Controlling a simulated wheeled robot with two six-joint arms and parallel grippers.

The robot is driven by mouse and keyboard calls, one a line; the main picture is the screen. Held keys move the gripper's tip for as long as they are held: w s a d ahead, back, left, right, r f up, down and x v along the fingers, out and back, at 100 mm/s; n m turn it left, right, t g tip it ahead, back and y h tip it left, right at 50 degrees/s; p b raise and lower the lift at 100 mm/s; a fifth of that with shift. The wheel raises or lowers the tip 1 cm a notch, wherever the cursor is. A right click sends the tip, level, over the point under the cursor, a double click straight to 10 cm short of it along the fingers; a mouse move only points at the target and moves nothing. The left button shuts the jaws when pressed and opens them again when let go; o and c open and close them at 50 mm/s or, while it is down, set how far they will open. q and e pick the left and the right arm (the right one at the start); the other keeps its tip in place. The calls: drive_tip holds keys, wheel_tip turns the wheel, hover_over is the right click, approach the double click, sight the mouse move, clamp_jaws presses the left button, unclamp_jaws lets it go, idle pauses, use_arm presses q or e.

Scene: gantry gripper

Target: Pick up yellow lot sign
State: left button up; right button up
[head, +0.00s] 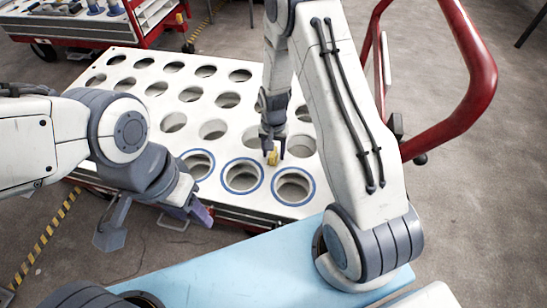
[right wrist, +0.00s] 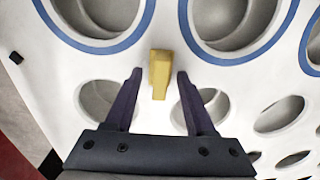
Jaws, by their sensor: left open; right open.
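The yellow lot sign (head: 272,157) is a small yellow block on the white perforated top of the cart, near the blue-ringed holes. My right gripper (head: 272,143) is directly over it. In the right wrist view the sign (right wrist: 159,74) lies between the tips of my open right gripper (right wrist: 158,75), with a gap on both sides. The fingers do not touch it. My left gripper (head: 155,222) is open and empty at the front left, off the cart's near edge.
The white cart top (head: 118,75) has rows of round holes, several ringed blue. A red handle rail (head: 478,70) curves at the right. A light blue surface (head: 250,275) lies in front. Another red cart (head: 150,15) stands at the back left.

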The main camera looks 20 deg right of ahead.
clamp_jaws()
drive_tip(key=shift+r, duration=0.1)
